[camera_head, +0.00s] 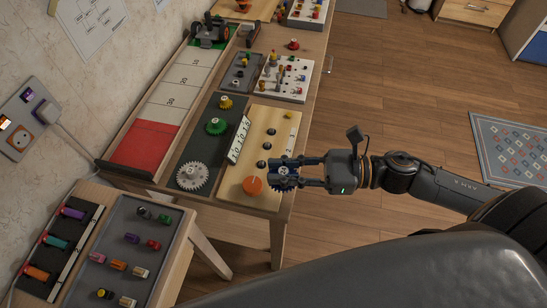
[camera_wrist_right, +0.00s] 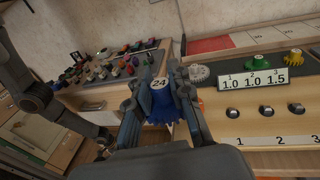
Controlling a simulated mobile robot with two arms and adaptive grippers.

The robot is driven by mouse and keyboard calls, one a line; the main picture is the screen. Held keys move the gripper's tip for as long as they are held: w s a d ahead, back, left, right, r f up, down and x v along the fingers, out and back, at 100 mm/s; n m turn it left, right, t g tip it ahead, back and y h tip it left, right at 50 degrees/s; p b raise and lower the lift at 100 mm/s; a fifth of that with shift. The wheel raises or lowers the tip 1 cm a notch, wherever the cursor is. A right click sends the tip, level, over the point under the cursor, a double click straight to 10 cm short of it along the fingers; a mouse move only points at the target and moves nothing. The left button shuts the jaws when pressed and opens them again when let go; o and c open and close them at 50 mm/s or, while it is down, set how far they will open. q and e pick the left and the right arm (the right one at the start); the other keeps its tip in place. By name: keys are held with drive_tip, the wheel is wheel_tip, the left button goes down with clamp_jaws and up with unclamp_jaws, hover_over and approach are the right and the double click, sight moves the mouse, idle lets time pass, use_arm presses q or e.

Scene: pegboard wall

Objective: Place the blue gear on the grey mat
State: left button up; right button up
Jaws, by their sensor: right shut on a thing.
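My right gripper (camera_head: 284,172) is shut on the blue gear (camera_head: 284,188), beside the right edge of the wooden board. In the right wrist view the blue gear (camera_wrist_right: 160,113) sits between the fingers, with a white top marked 24. The fingers hide part of it in the head view. A dark grey mat (camera_head: 196,152) lies left of the wooden board. It carries a yellow gear (camera_head: 226,102), a green gear (camera_head: 215,126) and a pale grey toothed gear (camera_head: 192,176). My left gripper is not in view.
The wooden board (camera_head: 268,119) bears a white number plate (camera_head: 239,142), dark knobs and an orange disc (camera_head: 252,185). A red and white strip (camera_head: 143,145) lies along the wall side. A lower table at the bottom left holds a grey tray (camera_head: 119,246) with several small coloured parts.

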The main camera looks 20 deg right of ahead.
drive_tip(key=shift+s+d+r, duration=0.1)
drive_tip(key=shift+s+r, duration=0.15)
drive_tip(key=shift+s, duration=0.35)
drive_tip(key=shift+s+r, duration=0.25)
drive_tip(key=shift+s, duration=0.3)
drive_tip(key=shift+w, duration=0.1)
